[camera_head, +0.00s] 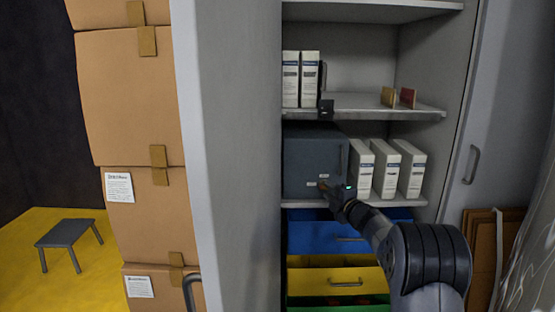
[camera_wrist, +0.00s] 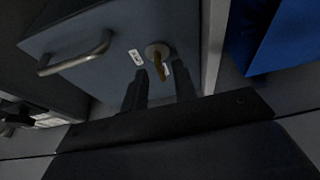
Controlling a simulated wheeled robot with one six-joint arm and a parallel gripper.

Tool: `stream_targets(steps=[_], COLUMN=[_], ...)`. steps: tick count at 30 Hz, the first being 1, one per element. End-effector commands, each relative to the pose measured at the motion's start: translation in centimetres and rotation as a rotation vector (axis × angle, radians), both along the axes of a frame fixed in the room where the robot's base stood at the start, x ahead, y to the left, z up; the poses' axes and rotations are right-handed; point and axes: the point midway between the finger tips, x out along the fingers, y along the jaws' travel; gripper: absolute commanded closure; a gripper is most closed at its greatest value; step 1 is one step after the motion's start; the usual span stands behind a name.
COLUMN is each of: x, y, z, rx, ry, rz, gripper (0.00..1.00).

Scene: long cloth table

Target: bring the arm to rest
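My gripper (camera_head: 328,188) reaches to the front of a dark grey-blue box (camera_head: 312,150) on the middle shelf of a cabinet. In the wrist view my gripper (camera_wrist: 161,78) has its two fingers apart. A brass key (camera_wrist: 157,66) sits in a round lock on the box front (camera_wrist: 100,62). The key shows between the fingertips, with a gap on each side. I cannot tell how deep the fingers reach past it. The box door looks shut, with a metal handle (camera_wrist: 75,56) on it.
White binders (camera_head: 385,168) stand right of the box, close to my arm. The shelf above (camera_head: 360,104) holds more binders and small items. Blue (camera_head: 320,236) and yellow (camera_head: 320,280) drawers lie below. Stacked cardboard boxes (camera_head: 130,100) and a small stool (camera_head: 66,234) are at left.

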Motion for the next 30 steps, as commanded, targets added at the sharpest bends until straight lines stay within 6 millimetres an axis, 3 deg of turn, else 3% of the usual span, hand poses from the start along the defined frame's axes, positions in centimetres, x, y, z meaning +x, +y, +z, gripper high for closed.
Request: stream_targets(steps=[4,30], x=[1.9,1.7], y=[0.9,1.0], z=[-0.1,-0.6], rx=[-0.001,0.947], ry=[0.000,0.002], rz=[0.001,0.000], gripper=[0.73,0.73])
